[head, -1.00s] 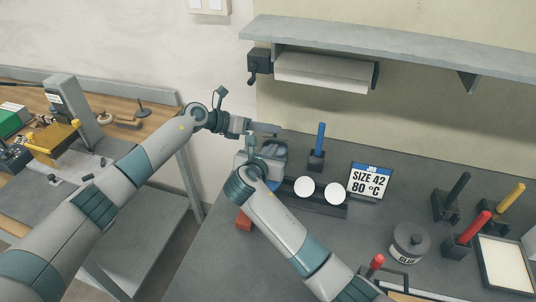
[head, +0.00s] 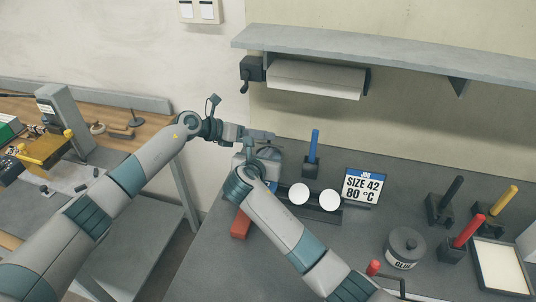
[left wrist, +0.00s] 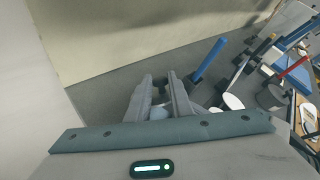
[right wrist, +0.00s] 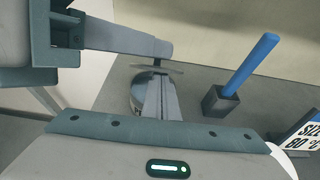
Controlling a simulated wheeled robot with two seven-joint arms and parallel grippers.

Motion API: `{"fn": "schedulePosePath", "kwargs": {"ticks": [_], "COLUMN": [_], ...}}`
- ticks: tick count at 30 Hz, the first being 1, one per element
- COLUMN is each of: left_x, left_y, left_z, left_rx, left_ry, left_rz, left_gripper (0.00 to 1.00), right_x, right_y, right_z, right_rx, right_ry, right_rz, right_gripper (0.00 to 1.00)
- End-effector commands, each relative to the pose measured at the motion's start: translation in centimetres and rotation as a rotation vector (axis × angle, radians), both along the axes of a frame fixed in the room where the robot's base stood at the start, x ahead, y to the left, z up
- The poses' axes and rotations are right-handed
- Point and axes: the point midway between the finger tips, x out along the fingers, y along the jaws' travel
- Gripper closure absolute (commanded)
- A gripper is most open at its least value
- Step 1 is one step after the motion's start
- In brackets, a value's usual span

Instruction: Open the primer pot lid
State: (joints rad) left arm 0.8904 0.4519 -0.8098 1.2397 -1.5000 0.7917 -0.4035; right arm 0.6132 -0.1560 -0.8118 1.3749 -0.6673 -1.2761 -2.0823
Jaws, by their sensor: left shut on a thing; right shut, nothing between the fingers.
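The primer pot (right wrist: 143,92) is a round, shiny grey pot at the far left of the dark bench, partly hidden by my right fingers in the right wrist view. My left gripper (right wrist: 162,50) reaches over it from the left and is shut on the lid (right wrist: 174,67), a thin disc above the pot. I cannot tell if the lid is clear of the rim all round. The left fingers also show in the left wrist view (left wrist: 160,82). My right gripper (right wrist: 160,82) is shut and empty, close beside the pot. In the head view, my arms mostly hide the pot.
A blue-handled tool stands in a dark holder (head: 311,166) right of the pot. Two white discs (head: 299,194), a size sign (head: 364,186) and a glue pot (head: 405,247) lie farther right. A red block (head: 241,224) sits near the bench's left edge. A shelf (head: 400,55) overhangs behind.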

Motion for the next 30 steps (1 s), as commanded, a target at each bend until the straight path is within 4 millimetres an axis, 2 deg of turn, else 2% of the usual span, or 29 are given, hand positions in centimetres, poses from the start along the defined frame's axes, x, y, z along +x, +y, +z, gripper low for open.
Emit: {"fn": "schedulePosePath", "kwargs": {"ticks": [1, 2, 3, 5, 19, 23, 30], "left_x": [-0.3, -0.3, -0.3, -0.4, -0.7, -1.2, -2.7], "left_y": [0.0, 0.0, 0.0, -0.1, 0.4, 1.6, 5.0], "left_z": [-0.4, -0.4, -0.4, -0.5, -0.4, 0.1, 1.7], "left_rx": [0.004, 0.005, 0.005, 0.005, 0.007, 0.009, 0.009], "left_ry": [0.009, 0.009, 0.01, 0.01, 0.012, 0.011, 0.01], "left_rz": [-0.005, -0.006, -0.007, -0.007, -0.009, -0.008, -0.002], "left_gripper": [1.0, 1.0, 0.78, 0.64, 0.64, 0.64, 0.64], "right_x": [0.6, 0.6, 0.6, 0.6, 0.6, 0.6, 0.5], "right_y": [-0.3, -0.3, -0.3, -0.3, -0.2, -0.2, -0.3], "right_z": [1.2, 1.3, 1.3, 1.3, 1.3, 1.3, 1.1], "right_rx": [0.0, 0.0, 0.001, 0.0, 0.001, 0.001, 0.0], "right_ry": [-0.022, -0.023, -0.025, -0.025, -0.025, -0.025, -0.021], "right_rz": [-0.002, -0.002, -0.002, -0.003, -0.001, -0.001, -0.003], "right_gripper": [1.0, 1.0, 1.0, 1.0, 1.0, 1.0, 1.0]}}
